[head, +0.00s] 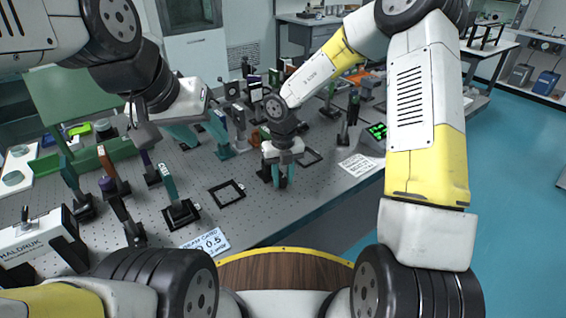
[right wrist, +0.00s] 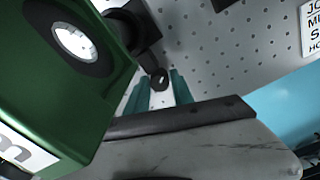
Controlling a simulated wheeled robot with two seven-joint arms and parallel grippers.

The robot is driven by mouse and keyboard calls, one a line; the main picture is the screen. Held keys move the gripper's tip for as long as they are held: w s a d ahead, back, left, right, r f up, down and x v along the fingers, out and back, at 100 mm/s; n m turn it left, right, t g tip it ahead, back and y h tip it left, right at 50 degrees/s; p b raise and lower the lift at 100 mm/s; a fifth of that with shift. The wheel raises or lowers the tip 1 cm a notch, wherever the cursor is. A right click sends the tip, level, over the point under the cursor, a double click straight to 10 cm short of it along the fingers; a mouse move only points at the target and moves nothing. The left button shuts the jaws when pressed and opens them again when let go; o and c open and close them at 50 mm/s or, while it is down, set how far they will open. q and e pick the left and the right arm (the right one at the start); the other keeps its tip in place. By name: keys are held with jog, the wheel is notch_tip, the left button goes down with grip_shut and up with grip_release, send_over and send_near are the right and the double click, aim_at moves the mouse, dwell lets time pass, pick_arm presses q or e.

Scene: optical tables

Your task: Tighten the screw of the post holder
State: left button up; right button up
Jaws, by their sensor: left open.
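In the right wrist view a small round dark screw knob (right wrist: 159,79) with a light spot shows at the tips of my right gripper (right wrist: 160,84). It is attached to a dark post holder (right wrist: 143,33), partly hidden by a green box. The two teal fingers stand apart, one on each side of the knob; whether they touch it I cannot tell. In the head view my right gripper (head: 276,176) points down at the table's front part, beside a black mount it partly hides. My left gripper (head: 200,136) is open and empty above the table, further left.
The perforated optical table (head: 265,218) holds several posts and mounts. A black square frame (head: 227,193) and a card-topped mount (head: 180,210) stand left of my right gripper. A paper sign (head: 357,165) lies to its right. The green box (right wrist: 50,110) is close at left in the wrist view.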

aim_at(283, 178)
grip_shut()
jog(key=shift+n, duration=3)
jog(key=o, duration=0.5)
grip_release()
jog(key=shift+o, duration=0.2)
jog(key=shift+r, duration=0.15)
notch_tip(283, 178, up, 8)
jog(key=shift+f, duration=0.2)
